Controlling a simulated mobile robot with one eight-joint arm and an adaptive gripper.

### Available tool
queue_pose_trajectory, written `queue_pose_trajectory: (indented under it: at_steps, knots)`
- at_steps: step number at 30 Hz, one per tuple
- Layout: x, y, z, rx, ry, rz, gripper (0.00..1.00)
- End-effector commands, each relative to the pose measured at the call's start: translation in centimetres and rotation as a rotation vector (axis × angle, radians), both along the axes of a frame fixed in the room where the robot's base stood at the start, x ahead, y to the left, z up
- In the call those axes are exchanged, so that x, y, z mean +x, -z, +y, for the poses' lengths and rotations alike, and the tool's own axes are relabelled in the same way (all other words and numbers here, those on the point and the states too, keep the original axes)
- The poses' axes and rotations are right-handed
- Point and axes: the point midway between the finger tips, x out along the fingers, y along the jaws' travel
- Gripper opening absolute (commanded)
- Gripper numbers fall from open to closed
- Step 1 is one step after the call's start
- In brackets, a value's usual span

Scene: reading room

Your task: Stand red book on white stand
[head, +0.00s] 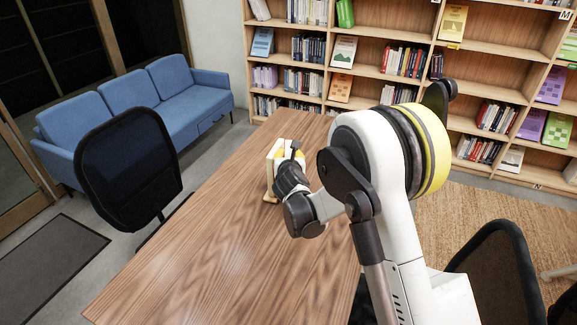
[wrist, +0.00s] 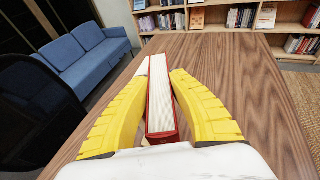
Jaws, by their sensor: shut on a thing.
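The red book (wrist: 162,108) shows in the wrist view as white page edges between red covers. It is upright between the two yellow fingers of my gripper (wrist: 161,76), which is shut on it. A pale upright piece (wrist: 143,68), seemingly the white stand, is just left of the book. Whether they touch is unclear. In the head view, a cream-white upright thing (head: 274,162), likely the stand, is on the table at the left of my gripper (head: 291,157). The wrist hides most of the book there, and the book's lower edge is hidden in both views.
The wooden table (head: 200,262) is otherwise clear over its visible top. A black mesh chair (head: 128,168) is at its left side and another dark chair (head: 497,275) at its right.

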Motion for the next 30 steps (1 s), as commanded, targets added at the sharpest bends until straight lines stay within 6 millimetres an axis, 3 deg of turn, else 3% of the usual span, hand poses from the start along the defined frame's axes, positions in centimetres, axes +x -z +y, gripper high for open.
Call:
queue_pose_trajectory:
  at_steps: [9,20,21,22,30]
  knots:
    - [0.0,3.9,0.0,-0.001,-0.001,-0.001,0.0]
    - [0.0,4.2,0.0,-0.001,-0.001,-0.001,0.0]
    - [0.0,4.3,0.0,0.0,0.0,0.0,0.3]
    - [0.0,4.2,0.0,0.0,0.0,0.0,0.4]
    - [0.0,4.1,0.0,0.0,0.0,0.0,0.42]
